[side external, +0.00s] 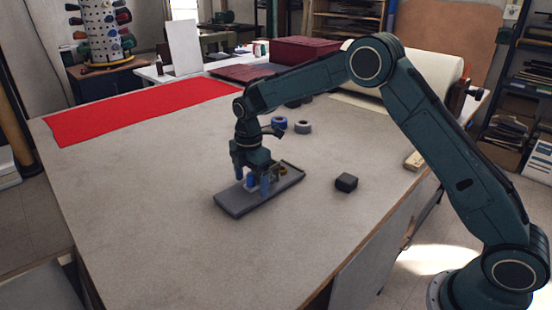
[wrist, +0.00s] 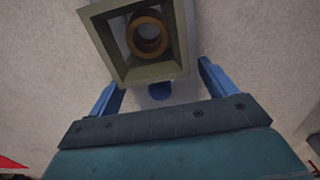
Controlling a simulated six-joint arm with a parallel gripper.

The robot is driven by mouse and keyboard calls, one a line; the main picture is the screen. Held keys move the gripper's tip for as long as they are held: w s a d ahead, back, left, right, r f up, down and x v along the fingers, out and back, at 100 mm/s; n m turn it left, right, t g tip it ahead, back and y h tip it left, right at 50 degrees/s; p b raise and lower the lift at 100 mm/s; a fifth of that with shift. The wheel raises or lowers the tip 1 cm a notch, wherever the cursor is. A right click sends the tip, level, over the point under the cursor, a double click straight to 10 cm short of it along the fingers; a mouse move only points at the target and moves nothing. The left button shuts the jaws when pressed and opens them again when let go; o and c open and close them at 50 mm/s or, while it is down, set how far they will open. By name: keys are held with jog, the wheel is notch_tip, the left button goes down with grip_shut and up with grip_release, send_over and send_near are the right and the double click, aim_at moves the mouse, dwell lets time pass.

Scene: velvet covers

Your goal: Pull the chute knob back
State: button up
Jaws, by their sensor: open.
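A grey chute unit (side external: 240,203) with a flat base lies on the table in the side view. A small blue knob (side external: 250,182) stands on it, and a blue piece that looks like the same knob (wrist: 160,90) shows between the fingers in the wrist view. My gripper (side external: 252,183) points down over the unit, with its fingers apart on either side of the knob. In the wrist view my gripper (wrist: 160,88) is open; contact with the knob cannot be told. A square hopper (wrist: 122,62) with a brown ring (wrist: 148,36) inside sits just beyond the fingers.
A black block (side external: 346,183) lies to the right of the unit. A blue roll (side external: 279,123) and a grey roll (side external: 303,127) lie behind it. Red cloth (side external: 140,110) covers the back left edge. The front of the table (side external: 170,260) is clear.

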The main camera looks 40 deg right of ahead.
aim_at(229, 201)
jog(key=c, duration=1.5)
jog(key=shift+a, duration=0.2)
jog(key=shift+w+a, duration=0.1)
jog(key=shift+a, duration=3.4)
jog(key=o, duration=1.5)
jog(key=shift+r, duration=0.1)
